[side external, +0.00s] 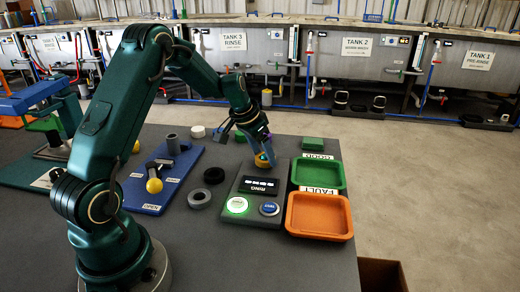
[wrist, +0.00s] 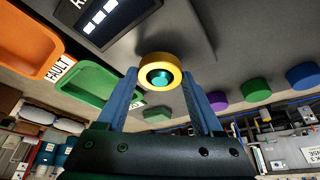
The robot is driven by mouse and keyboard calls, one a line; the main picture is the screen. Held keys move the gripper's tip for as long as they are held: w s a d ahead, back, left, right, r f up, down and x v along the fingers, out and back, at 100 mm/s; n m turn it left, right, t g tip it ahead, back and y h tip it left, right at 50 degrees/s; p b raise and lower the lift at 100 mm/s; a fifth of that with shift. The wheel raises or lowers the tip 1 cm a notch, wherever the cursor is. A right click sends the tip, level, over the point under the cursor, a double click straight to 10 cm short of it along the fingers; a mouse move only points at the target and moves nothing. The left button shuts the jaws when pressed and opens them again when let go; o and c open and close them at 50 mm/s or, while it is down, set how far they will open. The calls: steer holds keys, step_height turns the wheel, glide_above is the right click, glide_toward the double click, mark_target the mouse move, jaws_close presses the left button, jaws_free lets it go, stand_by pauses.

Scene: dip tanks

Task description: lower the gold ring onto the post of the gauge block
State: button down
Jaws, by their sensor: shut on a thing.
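The gold ring (side external: 261,163) is between the fingers of my gripper (side external: 259,148), over the far end of the dark gauge block (side external: 231,218). In the wrist view the yellow ring (wrist: 147,63) sits between the two blue fingertips of my gripper (wrist: 160,75), which are shut on its sides. A teal round post top (wrist: 160,78) shows inside the ring's hole, a little below centre in the picture. How far the ring is down the post, or whether it rests on the block, I cannot tell. The post's lower part is hidden.
The gauge block carries a display (side external: 259,186) and two buttons. A green tray (side external: 335,186) and an orange tray (side external: 344,235) stand to its right. Grey and black rings (side external: 199,198) lie to its left. A blue board (side external: 140,190) is farther left. Tanks line the back.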

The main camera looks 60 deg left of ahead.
steer(key=shift+f, duration=0.35)
stand_by(0.5)
jaws_free()
steer(key=shift+r, duration=0.1)
steer(key=shift+r, duration=3.9)
